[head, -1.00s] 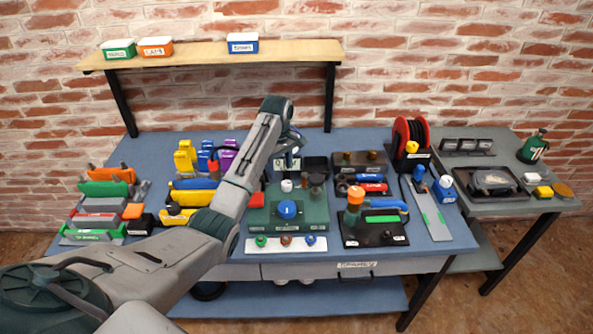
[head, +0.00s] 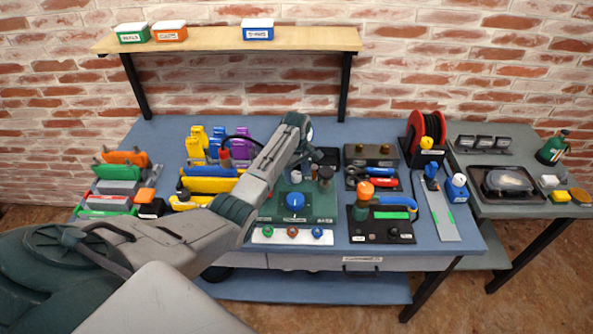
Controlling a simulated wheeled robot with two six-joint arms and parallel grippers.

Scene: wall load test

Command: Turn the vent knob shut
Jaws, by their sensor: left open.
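A dark green block (head: 268,213) stands at the front middle of the blue bench, with a large blue knob (head: 295,202) bearing a white mark on it. A white strip in front (head: 280,239) carries a green knob (head: 268,232), a red-brown knob (head: 292,232) and a blue knob (head: 317,232). I cannot tell by label which knob is the vent knob. My left gripper (head: 307,163) is open and points down behind the large blue knob, apart from it; its fingers are small and partly hidden by my wrist. My right gripper is out of view.
A red hose reel (head: 425,137) stands back right. A wooden shelf (head: 220,39) spans the back.

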